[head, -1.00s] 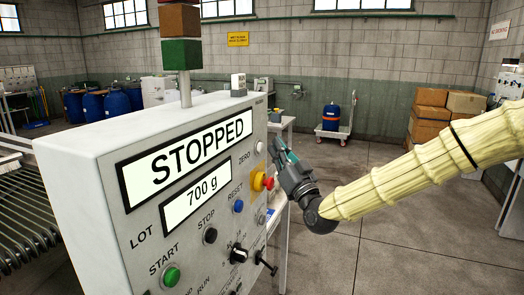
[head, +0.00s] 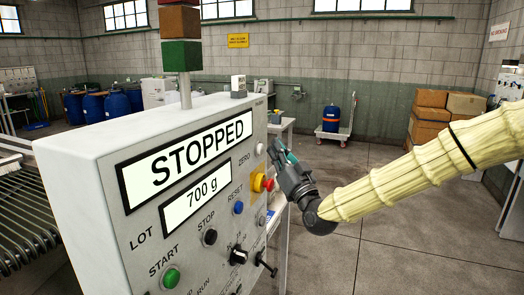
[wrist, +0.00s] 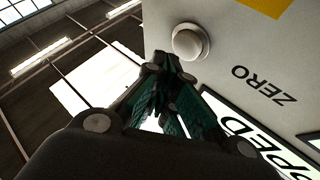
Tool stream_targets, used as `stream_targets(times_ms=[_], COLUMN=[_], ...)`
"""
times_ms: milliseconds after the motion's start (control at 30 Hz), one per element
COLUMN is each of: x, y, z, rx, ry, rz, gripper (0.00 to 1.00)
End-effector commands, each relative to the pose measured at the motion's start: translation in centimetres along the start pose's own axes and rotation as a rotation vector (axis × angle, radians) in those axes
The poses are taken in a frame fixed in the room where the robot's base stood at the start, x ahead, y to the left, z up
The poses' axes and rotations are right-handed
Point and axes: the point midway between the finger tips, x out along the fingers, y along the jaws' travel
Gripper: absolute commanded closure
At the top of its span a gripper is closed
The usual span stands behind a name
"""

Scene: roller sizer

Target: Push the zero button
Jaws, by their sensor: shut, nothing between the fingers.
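The zero button (head: 259,149) is a small round pale button at the upper right of the control panel (head: 140,215), beside the label ZERO. In the wrist view the zero button (wrist: 189,41) is a white dome in a metal ring, just past my fingertips. My gripper (head: 274,150) is shut and empty, close to the right of the button. In the wrist view the tips of my gripper (wrist: 166,62) come together just below and left of the button. I cannot tell whether they touch it. The upper display reads STOPPED and the lower one reads 700 g.
A red emergency knob (head: 267,184) on a yellow base sits just below my gripper. The blue reset button (head: 238,208), black stop button (head: 210,237) and green start button (head: 171,277) run down to the left. Open floor lies right of the panel.

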Motion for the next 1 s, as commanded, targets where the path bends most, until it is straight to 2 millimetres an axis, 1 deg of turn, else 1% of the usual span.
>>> stream_targets(times_ms=[467, 733, 1000], x=[0.02, 0.43, 0.59], y=[-0.03, -0.48, -0.55], z=[0.05, 0.48, 0.42], rx=[0.0, 0.0, 0.0], ry=[0.0, 0.0, 0.0], rz=[0.0, -0.001, -0.001], gripper=[1.0, 1.0, 1.0])
